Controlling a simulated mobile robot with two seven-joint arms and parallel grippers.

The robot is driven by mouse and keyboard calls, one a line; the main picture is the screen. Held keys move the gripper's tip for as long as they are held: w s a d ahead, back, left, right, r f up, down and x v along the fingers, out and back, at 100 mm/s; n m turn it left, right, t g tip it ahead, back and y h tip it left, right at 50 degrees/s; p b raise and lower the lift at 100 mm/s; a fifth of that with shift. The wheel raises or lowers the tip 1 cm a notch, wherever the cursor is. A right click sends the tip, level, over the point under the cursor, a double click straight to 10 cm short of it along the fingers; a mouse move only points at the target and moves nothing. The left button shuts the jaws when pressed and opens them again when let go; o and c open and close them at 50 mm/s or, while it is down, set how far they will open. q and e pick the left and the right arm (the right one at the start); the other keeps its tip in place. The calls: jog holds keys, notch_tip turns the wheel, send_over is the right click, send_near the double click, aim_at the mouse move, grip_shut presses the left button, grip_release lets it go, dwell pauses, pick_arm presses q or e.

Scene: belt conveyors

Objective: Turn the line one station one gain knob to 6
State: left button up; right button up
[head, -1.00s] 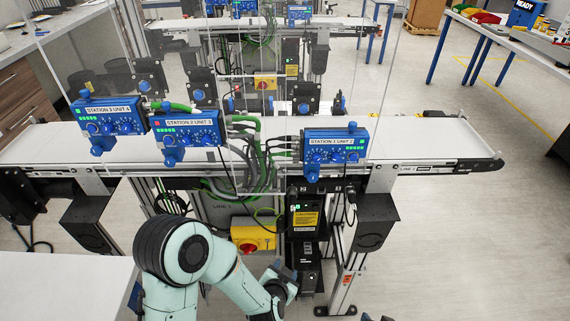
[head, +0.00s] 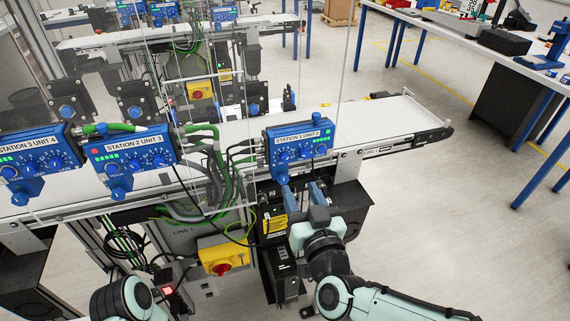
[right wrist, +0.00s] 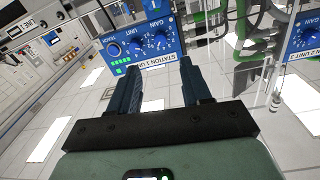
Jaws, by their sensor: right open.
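The station 1 blue control box (head: 299,140) sits on the near edge of the white belt, labelled STATION 1 UNIT 2, with several blue knobs and green lights. In the right wrist view it appears upside down, and the gain knob (right wrist: 161,41) sits on a numbered dial. I cannot read its setting. My right gripper (head: 302,190) is open and empty just below and in front of the box. In the right wrist view my fingers (right wrist: 160,66) are apart, pointing at the box, with the gain knob beyond their tips. My left gripper is not in view.
Station 2 box (head: 130,150) and station 3 box (head: 36,158) stand to the left. Green and black cables (head: 210,165) run beside station 1. A yellow box with a red knob (head: 222,256) is below. The belt (head: 385,118) is clear to the right.

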aim_at(286, 159)
jog(key=x, duration=1)
jog(key=shift+c, duration=0.3)
